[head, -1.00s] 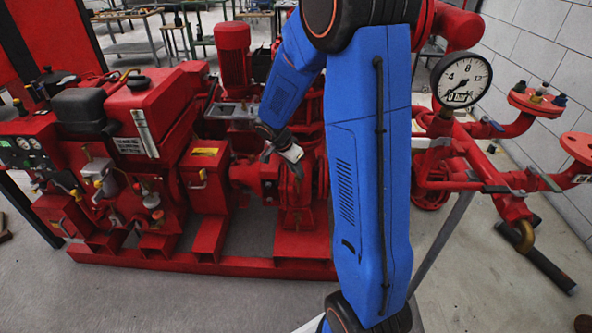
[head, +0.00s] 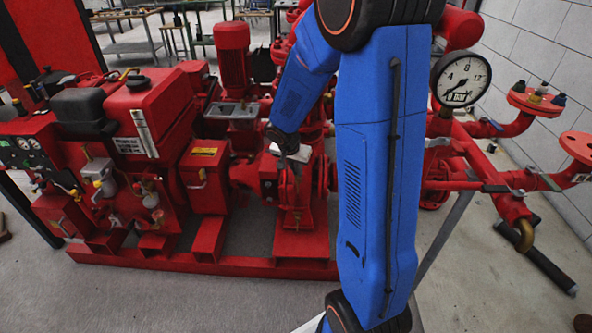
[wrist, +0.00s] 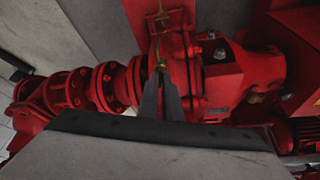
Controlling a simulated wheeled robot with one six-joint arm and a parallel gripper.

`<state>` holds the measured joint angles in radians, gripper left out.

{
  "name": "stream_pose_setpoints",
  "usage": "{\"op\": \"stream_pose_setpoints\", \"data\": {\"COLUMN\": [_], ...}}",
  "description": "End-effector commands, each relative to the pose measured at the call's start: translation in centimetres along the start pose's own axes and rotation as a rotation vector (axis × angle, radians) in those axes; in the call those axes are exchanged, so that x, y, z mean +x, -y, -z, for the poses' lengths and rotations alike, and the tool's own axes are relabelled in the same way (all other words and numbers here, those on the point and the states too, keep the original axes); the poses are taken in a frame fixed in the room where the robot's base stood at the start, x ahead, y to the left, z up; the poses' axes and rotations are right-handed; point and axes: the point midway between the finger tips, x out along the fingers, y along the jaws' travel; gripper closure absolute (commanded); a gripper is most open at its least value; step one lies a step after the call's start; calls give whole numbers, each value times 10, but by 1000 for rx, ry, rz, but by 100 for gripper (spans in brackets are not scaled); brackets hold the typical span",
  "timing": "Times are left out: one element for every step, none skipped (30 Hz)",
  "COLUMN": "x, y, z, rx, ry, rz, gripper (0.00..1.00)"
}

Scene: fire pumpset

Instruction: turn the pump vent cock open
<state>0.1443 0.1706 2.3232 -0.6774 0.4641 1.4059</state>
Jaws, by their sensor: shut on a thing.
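The red pump casing (head: 297,196) stands at the middle of the pumpset in the head view. It also fills the middle of the wrist view (wrist: 182,62). A small brass-coloured fitting, seemingly the vent cock (wrist: 160,66), shows right at my fingertips in the wrist view. My gripper (wrist: 160,76) points at it with its two dark fingers close together, shut on the cock's handle. The fingers hide most of the handle, so its angle cannot be told. In the head view my gripper (head: 297,174) reaches down to the casing top, and the cock is too small to make out.
The red engine (head: 140,110) with its tank is on the left. A pressure gauge (head: 461,81) and red pipework (head: 470,165) stand on the right. A red flanged pipe (wrist: 100,88) runs left of the pump in the wrist view. The floor in front of the skid is clear.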

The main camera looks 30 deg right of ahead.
Motion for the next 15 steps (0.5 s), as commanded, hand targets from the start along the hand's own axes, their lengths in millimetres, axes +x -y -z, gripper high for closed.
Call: {"op": "stream_pose_setpoints", "data": {"x": [-1,-1,-1,0,0,0,0,0,0,-1,-1,-1,-1,-1,-1], "y": [0,0,-1,-1,-1,-1,-1,-1,-1,-2,-2,-2,-2,-2,-2], "z": [1,2,2,2,2,1,2,2,2,2,2,2,2,2,2], "rx": [-35,-58,-86,-107,-125,-148,-166,-182,-201,-214,-228,-244,-256,-268,-282], "ry": [-2,-3,-2,-2,-2,-2,-2,-3,-3,-3,-3,-4,-4,-4,-4], "rz": [19,29,39,47,56,65,72,79,88,93,99,106,111,116,121], "gripper": [100,100,100,100,100,100,100,100,100,100,100,100,100,100,100]}}
